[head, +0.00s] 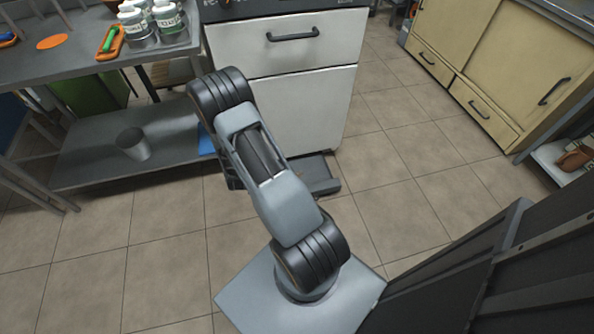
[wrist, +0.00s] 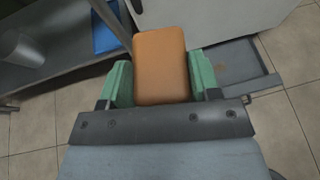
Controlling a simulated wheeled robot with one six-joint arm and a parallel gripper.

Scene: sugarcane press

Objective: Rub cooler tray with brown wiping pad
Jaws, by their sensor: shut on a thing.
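The brown wiping pad (wrist: 162,55), an orange-brown block with rounded corners, is between the green fingers of my gripper (wrist: 160,78) in the wrist view. My gripper is shut on it. What looks like the cooler tray (wrist: 231,62) is a low, dark tray with a grey rim at the foot of the white cabinet, to the right of the pad. In the head view the tray (head: 322,178) shows just right of my arm, partly hidden by it. The pad appears apart from the tray. My arm hides the pad in the head view.
The white cabinet (head: 300,100) stands behind the tray. A grey table (head: 60,65) at left carries bottles (head: 170,22); its lower shelf (head: 100,165) holds a metal cup (head: 133,143) and a blue thing (head: 206,142). Tiled floor (head: 400,170) is clear at right. Cream cabinets (head: 480,65) stand at far right.

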